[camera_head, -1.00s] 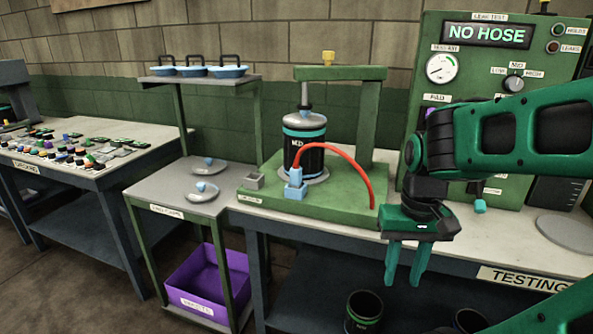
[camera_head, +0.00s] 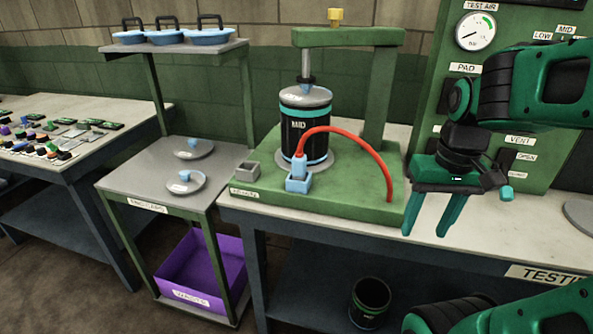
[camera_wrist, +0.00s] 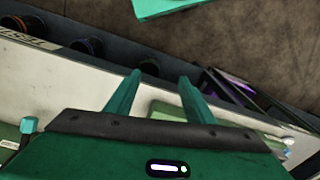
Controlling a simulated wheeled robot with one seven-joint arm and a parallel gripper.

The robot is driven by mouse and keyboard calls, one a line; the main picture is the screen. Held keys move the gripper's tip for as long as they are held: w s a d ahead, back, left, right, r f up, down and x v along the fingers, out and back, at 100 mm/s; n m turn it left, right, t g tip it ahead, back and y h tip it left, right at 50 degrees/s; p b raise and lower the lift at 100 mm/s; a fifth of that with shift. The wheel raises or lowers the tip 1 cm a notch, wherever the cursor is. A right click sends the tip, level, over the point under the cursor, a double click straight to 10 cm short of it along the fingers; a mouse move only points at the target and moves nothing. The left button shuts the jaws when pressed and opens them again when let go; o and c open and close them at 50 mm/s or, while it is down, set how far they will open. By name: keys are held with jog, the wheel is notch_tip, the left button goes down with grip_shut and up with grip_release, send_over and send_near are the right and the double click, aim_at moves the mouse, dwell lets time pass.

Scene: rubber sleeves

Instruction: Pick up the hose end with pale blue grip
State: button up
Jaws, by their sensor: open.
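The hose end with the pale blue grip (camera_head: 299,166) stands upright in a small light blue holder (camera_head: 298,183) on the green press base. A red hose (camera_head: 353,136) arcs from its top to the right and down to the base. My gripper (camera_head: 436,232) is open and empty, to the right of the press base, fingers pointing down. In the wrist view its two teal fingers (camera_wrist: 158,84) are spread with nothing between them. The hose end cannot be made out in the wrist view.
A black sleeve marked MID (camera_head: 299,128) stands under the green press arm (camera_head: 348,38), just behind the hose end. A small grey block (camera_head: 248,170) sits left of the holder. The test panel (camera_head: 462,95) rises behind my arm. A shelf cart (camera_head: 160,177) stands left.

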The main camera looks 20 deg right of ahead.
jog(key=w+a+r+n+t+y, duration=0.1)
jog(key=w+a+r+n, duration=0.25)
jog(key=w, duration=0.45)
jog(key=w+a+r+n+t, duration=0.15)
jog(key=w+r+n, duration=0.25)
jog(key=w, duration=0.5)
jog(key=n+y, duration=0.2)
jog(key=n, duration=0.6)
send_near(300, 155)
jog(key=d, duration=0.1)
jog(key=shift+y, duration=0.3)
jog(key=x, duration=0.5)
jog(key=shift+w+a, duration=0.15)
jog(key=shift+w, duration=0.2)
jog(key=shift+g, duration=0.25)
jog(key=shift+s+x, duration=0.15)
jog(key=shift+x, duration=1.3)
jog(key=shift+s+x, duration=0.15)
jog(key=shift+x, duration=1.3)
jog(key=shift+a, duration=0.1)
jog(key=c, duration=1.2)
